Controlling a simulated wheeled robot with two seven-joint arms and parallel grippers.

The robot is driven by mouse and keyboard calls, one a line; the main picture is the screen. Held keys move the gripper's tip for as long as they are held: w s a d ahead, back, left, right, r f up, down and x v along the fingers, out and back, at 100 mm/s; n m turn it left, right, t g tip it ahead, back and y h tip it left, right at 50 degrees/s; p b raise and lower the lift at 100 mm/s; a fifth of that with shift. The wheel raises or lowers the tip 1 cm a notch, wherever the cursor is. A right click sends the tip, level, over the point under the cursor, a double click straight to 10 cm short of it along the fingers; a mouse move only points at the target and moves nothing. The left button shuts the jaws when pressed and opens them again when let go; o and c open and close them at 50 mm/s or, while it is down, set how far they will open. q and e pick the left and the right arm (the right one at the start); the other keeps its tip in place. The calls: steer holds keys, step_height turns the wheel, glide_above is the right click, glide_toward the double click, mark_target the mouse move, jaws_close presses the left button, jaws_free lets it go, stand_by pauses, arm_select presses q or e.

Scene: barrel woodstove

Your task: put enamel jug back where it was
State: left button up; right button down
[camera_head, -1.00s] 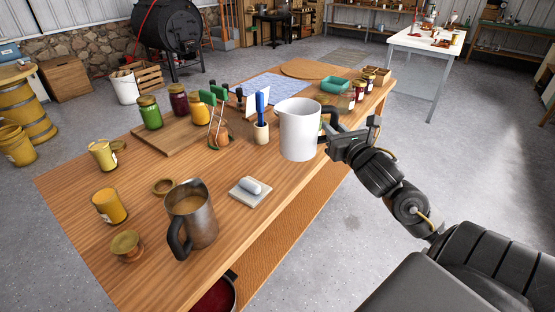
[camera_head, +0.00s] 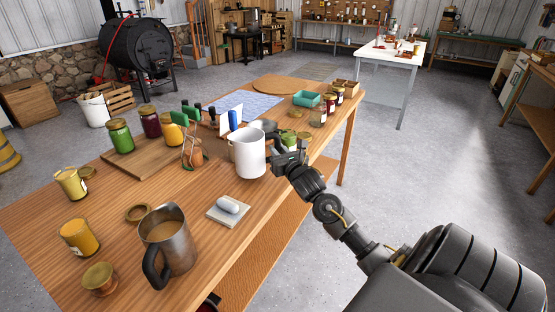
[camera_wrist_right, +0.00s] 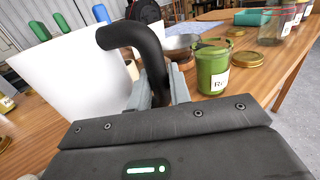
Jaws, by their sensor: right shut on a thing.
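The white enamel jug (camera_head: 249,157) with a black handle is over the wooden table, upright, right of the green-handled tongs. My right gripper (camera_head: 279,152) is shut on the jug's black handle at its right side. In the right wrist view the fingers (camera_wrist_right: 158,92) clamp the dark handle, and the white jug body (camera_wrist_right: 70,75) fills the left. I cannot tell whether its base touches the tabletop. My left gripper is out of view.
A green jar (camera_wrist_right: 212,68) stands close right of the handle. A pen holder is partly hidden behind the jug. Bare tabletop lies in front.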

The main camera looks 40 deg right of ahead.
steer(key=f, duration=0.3)
steer(key=shift+w+f, duration=0.1)
steer(key=shift+w, duration=0.1)
steer(key=shift+f, duration=0.2)
steer(key=c, duration=1.6)
jaws_free()
steer(key=shift+f, duration=0.1)
steer(key=shift+c, duration=0.2)
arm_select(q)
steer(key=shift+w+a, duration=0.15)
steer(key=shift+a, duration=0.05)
arm_select(e)
steer(key=o, duration=0.3)
steer(key=shift+o, duration=0.2)
